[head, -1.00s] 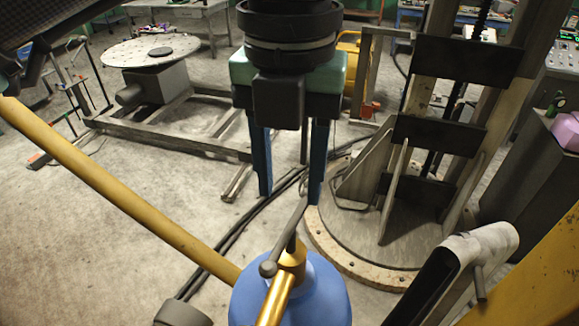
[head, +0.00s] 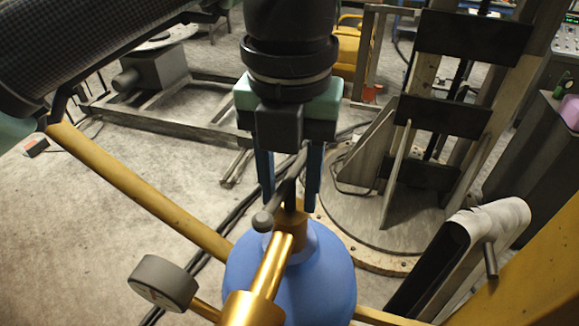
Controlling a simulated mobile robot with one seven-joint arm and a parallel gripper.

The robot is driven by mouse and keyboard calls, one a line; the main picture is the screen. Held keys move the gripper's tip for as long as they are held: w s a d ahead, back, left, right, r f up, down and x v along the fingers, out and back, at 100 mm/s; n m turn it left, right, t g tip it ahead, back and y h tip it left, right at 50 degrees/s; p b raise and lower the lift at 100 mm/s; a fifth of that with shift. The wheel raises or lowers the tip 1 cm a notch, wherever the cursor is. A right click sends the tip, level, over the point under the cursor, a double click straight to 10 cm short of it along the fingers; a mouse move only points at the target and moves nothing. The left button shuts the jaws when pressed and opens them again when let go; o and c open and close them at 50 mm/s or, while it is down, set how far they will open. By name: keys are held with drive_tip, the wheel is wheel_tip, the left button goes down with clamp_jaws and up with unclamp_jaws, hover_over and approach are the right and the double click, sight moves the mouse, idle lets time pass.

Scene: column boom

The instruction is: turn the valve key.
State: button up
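The valve key is a dark grey bar (head: 281,192) with a ball end, set slantwise on a short upright stem. It stands on the brass valve (head: 291,220) at the top of a blue rounded tank (head: 325,275). My gripper (head: 289,203) points down over the valve with two blue fingers spread apart. The bar shows in the gap between the fingers, its ball end nearer the camera. I cannot tell whether either finger touches it. The far end of the bar partly overlaps my gripper in the picture.
A yellow rail (head: 140,190) runs slantwise at left. A brass pipe (head: 268,270) and a round grey knob (head: 163,283) are in front. A white-topped angled part (head: 490,222) stands at right, with a column on a round base (head: 375,215) behind. Open floor lies at left.

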sight(290, 175)
clamp_jaws()
drive_tip(key=shift+f+b, duration=0.1)
drive_tip(key=shift+b, duration=0.25)
drive_tip(key=shift+n+b, duration=0.35)
drive_tip(key=shift+n, duration=0.05)
drive_tip(key=shift+o, duration=0.9)
unclamp_jaws()
wheel_tip(290, 175, up, 13)
drive_tip(key=p, duration=0.9)
